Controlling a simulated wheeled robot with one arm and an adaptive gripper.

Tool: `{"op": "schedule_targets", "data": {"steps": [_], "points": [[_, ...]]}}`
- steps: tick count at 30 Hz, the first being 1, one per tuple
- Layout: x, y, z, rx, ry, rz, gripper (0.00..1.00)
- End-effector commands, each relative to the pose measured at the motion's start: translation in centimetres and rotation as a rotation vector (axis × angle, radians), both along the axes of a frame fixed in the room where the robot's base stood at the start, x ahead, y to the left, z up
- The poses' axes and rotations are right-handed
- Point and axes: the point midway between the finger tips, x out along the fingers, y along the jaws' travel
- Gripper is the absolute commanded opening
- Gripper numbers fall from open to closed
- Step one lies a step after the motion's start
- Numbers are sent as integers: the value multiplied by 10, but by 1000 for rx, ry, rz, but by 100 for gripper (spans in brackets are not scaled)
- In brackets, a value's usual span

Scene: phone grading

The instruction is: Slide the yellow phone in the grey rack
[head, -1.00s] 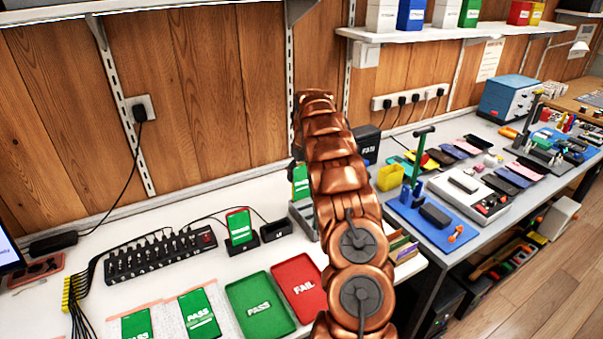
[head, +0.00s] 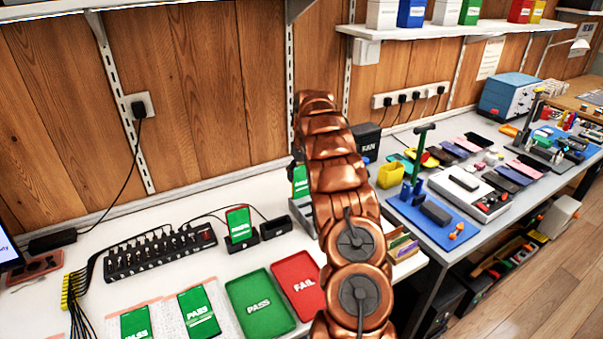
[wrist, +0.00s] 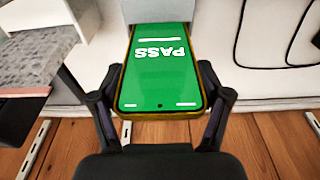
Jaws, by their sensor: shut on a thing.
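The yellow phone (wrist: 160,75) has a yellow edge and a lit green screen reading PASS, upside down in the wrist view. My gripper (wrist: 162,98) is shut on its two long sides, near its close end. The phone's far end meets a grey block, seemingly the grey rack (wrist: 158,10); I cannot tell how deep it sits. In the head view a green strip of the phone (head: 299,181) shows left of my copper arm, above part of the grey rack (head: 305,220). My arm hides the gripper and most of the rack there.
A green PASS tray (head: 260,304) and a red FAIL tray (head: 299,284) lie in front on the white bench. A black stand with a green-screened phone (head: 239,226) and a black multi-port hub (head: 160,255) are to the left. A yellow bin (head: 390,175) stands to the right.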

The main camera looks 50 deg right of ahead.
Motion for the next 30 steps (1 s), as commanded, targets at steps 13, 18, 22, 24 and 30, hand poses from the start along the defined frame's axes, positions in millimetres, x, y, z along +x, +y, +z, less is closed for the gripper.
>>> {"op": "schedule_targets", "data": {"steps": [13,18,22,24,30], "points": [[0,0,-9,0,0,0,19],[0,0,-8,0,0,0,19],[0,0,-9,0,0,0,19],[0,0,-9,0,0,0,19],[0,0,-14,0,1,0,19]]}}
